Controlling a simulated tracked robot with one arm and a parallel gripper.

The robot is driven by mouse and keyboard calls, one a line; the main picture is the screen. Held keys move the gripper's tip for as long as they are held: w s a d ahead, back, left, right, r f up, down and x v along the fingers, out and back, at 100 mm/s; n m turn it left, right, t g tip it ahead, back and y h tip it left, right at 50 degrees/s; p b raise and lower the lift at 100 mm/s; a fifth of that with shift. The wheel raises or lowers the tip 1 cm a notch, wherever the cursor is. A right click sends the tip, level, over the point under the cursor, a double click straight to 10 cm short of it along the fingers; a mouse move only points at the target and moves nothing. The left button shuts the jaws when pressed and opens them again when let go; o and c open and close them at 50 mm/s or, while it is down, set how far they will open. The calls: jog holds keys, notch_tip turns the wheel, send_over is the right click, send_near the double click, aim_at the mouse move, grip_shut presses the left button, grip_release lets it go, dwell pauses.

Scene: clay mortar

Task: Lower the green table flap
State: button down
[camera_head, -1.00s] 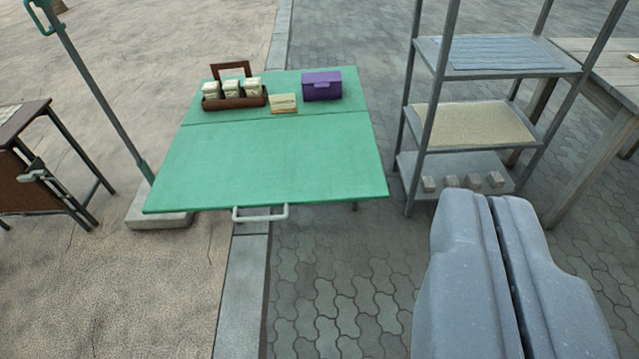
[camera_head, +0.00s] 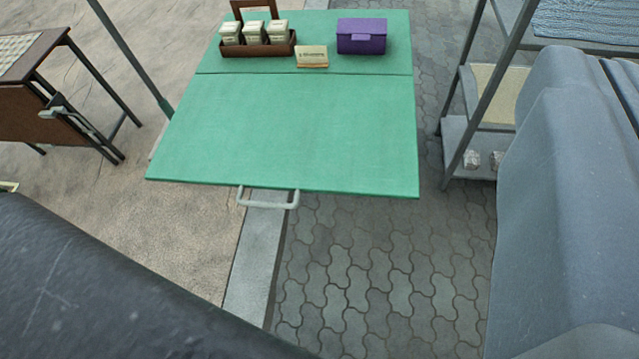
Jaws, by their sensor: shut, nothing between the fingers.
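The green table flap (camera_head: 290,130) is up, level with the fixed rear part of the green table (camera_head: 215,62); a seam runs between them. A pale grey bar handle (camera_head: 268,203) sticks out below the flap's front edge, left of its middle.
On the table's rear part stand a brown caddy with white jars (camera_head: 258,50), a small sign (camera_head: 312,57) and a purple box (camera_head: 361,36). A grey shelf rack (camera_head: 455,150) stands right, a brown folding table (camera_head: 45,115) left. Paving before the flap looks clear.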

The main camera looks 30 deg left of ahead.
jog(key=n+g+y+p, duration=0.25)
jog(key=g+p, duration=0.45)
jog(key=p, duration=0.7)
send_over(319, 186)
jog(key=s, duration=0.3)
notch_tip(319, 186, down, 50)
jog(key=shift+w+d+f+n, duration=0.1)
jog(key=shift+d+f+n, duration=0.1)
jog(key=shift+f, duration=0.4)
jog(key=shift+w+d+f+n, duration=0.1)
jog(key=shift+f+n, duration=0.05)
jog(key=shift+f, duration=0.4)
jog(key=shift+f+b, duration=0.3)
jog(key=shift+f, duration=0.5)
